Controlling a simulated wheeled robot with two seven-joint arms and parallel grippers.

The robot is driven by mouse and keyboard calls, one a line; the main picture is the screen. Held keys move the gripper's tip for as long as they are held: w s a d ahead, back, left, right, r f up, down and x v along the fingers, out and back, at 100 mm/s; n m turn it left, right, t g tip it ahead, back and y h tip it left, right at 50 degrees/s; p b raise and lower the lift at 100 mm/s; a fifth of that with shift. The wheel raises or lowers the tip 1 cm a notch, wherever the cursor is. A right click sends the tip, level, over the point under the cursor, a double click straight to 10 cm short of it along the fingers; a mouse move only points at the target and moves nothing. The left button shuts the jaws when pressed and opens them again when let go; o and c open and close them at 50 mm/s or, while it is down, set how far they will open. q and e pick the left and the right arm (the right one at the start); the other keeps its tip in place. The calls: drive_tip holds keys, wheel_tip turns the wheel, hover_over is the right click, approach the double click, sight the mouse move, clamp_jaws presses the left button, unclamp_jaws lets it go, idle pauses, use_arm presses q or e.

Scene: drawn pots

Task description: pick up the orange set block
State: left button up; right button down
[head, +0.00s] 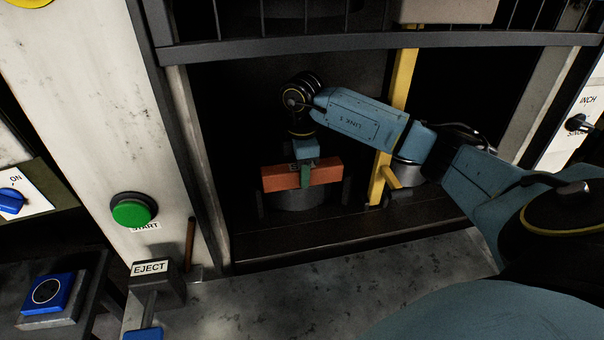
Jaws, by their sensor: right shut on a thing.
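The orange set block (281,178) is a long bar, lying roughly level inside the dark opening of the machine. My right gripper (305,177) reaches in from the right and is shut on the block near its middle. A grey round metal piece (302,200) shows just below the block; I cannot tell whether the block touches it. The gripper's fingers hide part of the block's middle. My left gripper is not in view.
A yellow upright bar (402,80) with a handle stands right of the block, close to my right arm. A dark barred guard (380,42) crosses above. A green START button (134,210) and an EJECT lever (150,285) are at the left. The grey ledge in front is clear.

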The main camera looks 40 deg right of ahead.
drive_tip(key=shift+w+r, duration=0.1)
drive_tip(key=shift+r, duration=0.1)
idle(0.3)
drive_tip(key=shift+r, duration=1.7)
drive_tip(key=s+a, duration=0.3)
drive_tip(key=s, duration=0.5)
drive_tip(key=s+a, duration=0.3)
drive_tip(key=s, duration=0.5)
drive_tip(key=shift+s+a+b, duration=0.3)
drive_tip(key=shift+s+b, duration=0.05)
drive_tip(key=shift+s, duration=0.05)
drive_tip(key=shift+f, duration=0.1)
